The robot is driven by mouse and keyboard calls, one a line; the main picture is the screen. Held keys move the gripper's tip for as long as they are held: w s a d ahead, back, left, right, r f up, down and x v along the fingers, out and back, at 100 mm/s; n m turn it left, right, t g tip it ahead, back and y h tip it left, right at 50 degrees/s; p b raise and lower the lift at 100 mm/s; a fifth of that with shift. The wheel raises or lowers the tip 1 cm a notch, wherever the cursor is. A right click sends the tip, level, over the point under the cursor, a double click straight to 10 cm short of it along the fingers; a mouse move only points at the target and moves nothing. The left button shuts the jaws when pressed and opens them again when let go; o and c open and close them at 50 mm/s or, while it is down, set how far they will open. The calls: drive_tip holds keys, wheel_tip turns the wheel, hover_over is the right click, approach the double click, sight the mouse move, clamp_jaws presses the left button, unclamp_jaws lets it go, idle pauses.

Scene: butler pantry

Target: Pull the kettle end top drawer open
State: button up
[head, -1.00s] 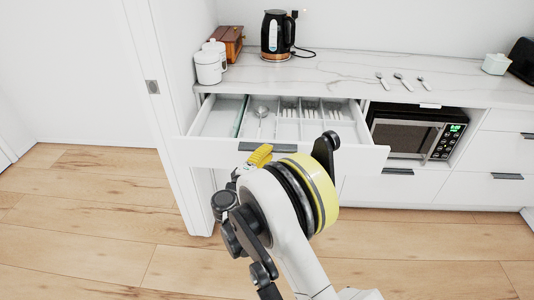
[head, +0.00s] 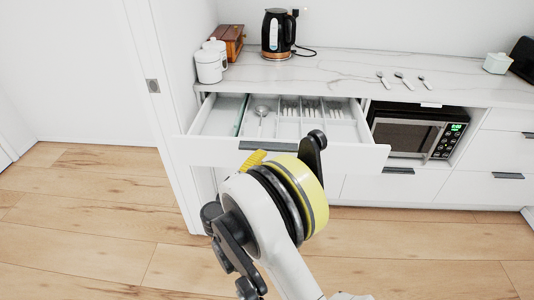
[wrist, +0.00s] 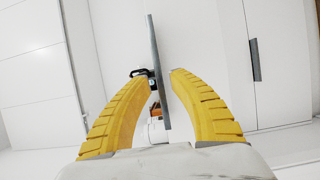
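The top drawer (head: 345,153) at the kettle end stands pulled out, its inside with cutlery compartments in view. Its dark bar handle (head: 267,147) is on the white front; it also shows in the wrist view as a long dark bar (wrist: 155,60). The black kettle (head: 277,36) stands on the counter above. My gripper (head: 254,159) is just below the handle in the head view, mostly hidden behind my arm. In the wrist view the yellow fingers (wrist: 162,73) are apart, with the bar lying between their tips and gaps beside it. Contact cannot be told.
Spoons (head: 401,80) lie on the marble counter (head: 340,66). White canisters (head: 209,66) and a wooden box (head: 229,42) stand at its left end. A microwave (head: 415,133) sits in a niche right of the drawer. A white door frame (head: 160,110) is close on the left. The wooden floor is clear.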

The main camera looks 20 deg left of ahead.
drive_tip(key=s+a, duration=0.1)
drive_tip(key=s, duration=0.6)
drive_tip(key=w+d+r+m+g+h, duration=0.1)
drive_tip(key=w+d+r+m+g, duration=0.2)
drive_tip(key=d, duration=0.4)
drive_tip(key=w+d+r+m+g+h, duration=0.1)
drive_tip(key=w+d+r, duration=0.25)
drive_tip(key=d, duration=0.35)
drive_tip(key=s+d+r+m+g, duration=0.1)
drive_tip(key=d+r+g, duration=0.1)
drive_tip(key=d, duration=0.4)
drive_tip(key=s+d+r+m+g, duration=0.1)
drive_tip(key=s+d+r+m, duration=0.15)
drive_tip(key=d, duration=0.45)
drive_tip(key=s+d+r+m+g+y, duration=0.2)
drive_tip(key=s+d+r+m+g, duration=0.15)
drive_tip(key=s+d, duration=0.75)
drive_tip(key=s+d+f+m+y, duration=0.1)
drive_tip(key=s+d+m, duration=0.1)
drive_tip(key=s, duration=0.3)
drive_tip(key=s+d+m+y, duration=0.1)
drive_tip(key=s+d+m, duration=0.1)
drive_tip(key=s, duration=0.4)
drive_tip(key=shift+d+f+m+y, duration=0.4)
drive_tip(key=shift+m, duration=0.2)
